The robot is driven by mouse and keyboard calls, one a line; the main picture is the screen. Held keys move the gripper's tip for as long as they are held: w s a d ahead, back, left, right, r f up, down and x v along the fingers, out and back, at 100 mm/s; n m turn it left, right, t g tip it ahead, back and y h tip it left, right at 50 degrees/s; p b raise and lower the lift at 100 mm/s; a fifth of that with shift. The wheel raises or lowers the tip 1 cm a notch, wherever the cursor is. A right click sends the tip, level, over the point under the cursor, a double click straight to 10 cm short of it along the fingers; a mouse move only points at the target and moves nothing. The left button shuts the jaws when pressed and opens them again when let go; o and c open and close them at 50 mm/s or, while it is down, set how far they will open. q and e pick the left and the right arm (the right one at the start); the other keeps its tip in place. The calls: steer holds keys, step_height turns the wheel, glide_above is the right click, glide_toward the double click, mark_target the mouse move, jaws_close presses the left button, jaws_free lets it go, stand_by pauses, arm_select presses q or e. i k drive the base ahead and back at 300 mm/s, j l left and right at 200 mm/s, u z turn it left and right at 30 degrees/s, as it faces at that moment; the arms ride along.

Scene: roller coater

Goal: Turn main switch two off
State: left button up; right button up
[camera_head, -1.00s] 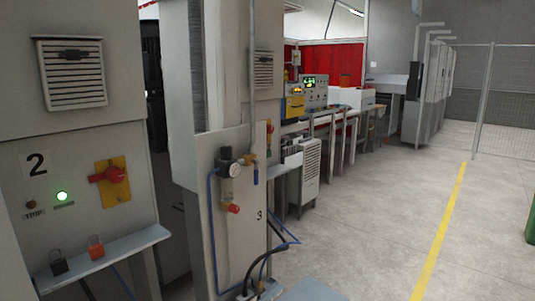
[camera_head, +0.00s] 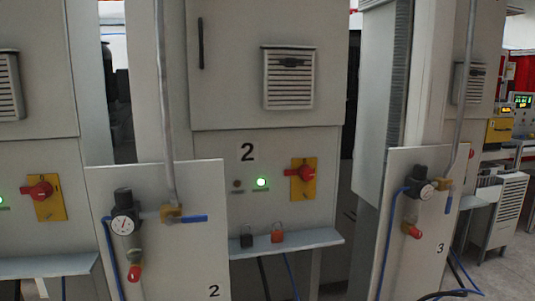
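Main switch two is a red rotary handle (camera_head: 303,173) on a yellow plate (camera_head: 303,190). Neither of my grippers is in the view.
Panels with gauges, blue hoses and valves stand in front at left (camera_head: 155,240) and right (camera_head: 425,225). Another similar red switch (camera_head: 40,190) is at far left.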

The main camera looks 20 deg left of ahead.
mark_target(305, 172)
steer(key=i+l+u, duration=0.35)
steer(key=l, duration=0.65)
steer(key=l+u, duration=0.35)
steer(key=l, duration=0.65)
steer(key=l+u, duration=0.35)
steer(key=l, duration=0.75)
steer(key=i, duration=0.05)
